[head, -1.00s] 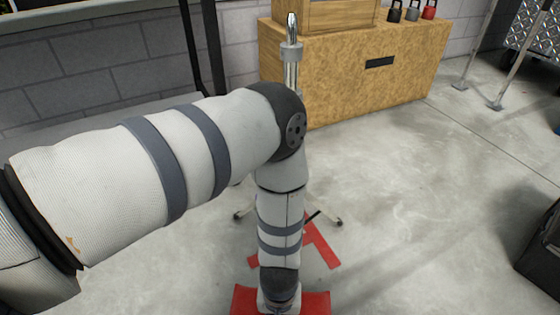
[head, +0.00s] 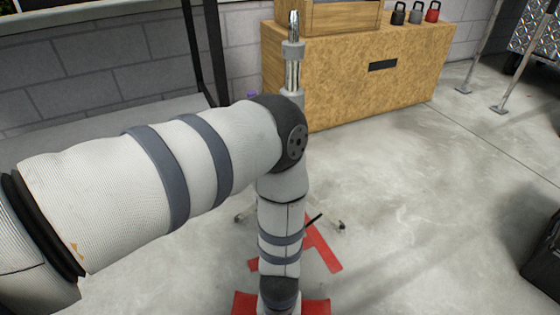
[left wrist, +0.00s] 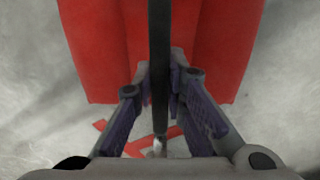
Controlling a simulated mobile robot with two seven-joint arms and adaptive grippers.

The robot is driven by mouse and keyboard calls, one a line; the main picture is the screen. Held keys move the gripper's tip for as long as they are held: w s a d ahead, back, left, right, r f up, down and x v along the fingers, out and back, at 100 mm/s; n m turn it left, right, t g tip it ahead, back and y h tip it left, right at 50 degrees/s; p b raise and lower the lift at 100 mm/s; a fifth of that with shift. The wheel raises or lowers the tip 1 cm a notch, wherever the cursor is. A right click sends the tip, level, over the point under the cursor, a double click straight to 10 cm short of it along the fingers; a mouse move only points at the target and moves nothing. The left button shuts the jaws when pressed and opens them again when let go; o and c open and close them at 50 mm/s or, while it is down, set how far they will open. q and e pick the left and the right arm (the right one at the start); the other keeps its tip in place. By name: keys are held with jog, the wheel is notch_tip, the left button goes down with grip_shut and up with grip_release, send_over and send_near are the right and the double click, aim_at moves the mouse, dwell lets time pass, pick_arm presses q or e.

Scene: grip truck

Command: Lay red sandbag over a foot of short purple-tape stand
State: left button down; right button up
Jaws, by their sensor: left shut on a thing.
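The red sandbag (head: 318,307) shows at the bottom edge of the head view, partly behind my left forearm. In the left wrist view the red sandbag (left wrist: 105,50) fills the top, with a black strap (left wrist: 159,60) down its middle. My left gripper (left wrist: 161,92) is shut on this strap, with the bag hanging below. A stand shows behind my arm: a silver pole top (head: 293,65) and dark-tipped feet (head: 340,226). A small purple patch (head: 252,95) is beside the arm; I cannot tell which stand it belongs to. A pale tip (left wrist: 159,146) shows between the fingers. My right gripper is out of view.
Red tape (head: 322,250) marks the floor around the stand. A wooden cabinet (head: 365,90) with kettlebells on top stands behind. Other stand legs (head: 500,108) are at the upper right. A dark box (head: 545,258) is at the right edge. The floor between is clear.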

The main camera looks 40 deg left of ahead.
pick_arm(q)
jog(key=shift+w+f, duration=0.1)
jog(key=shift+f, duration=0.2)
jog(key=c, duration=1.6)
grip_release()
jog(key=shift+o, duration=0.2)
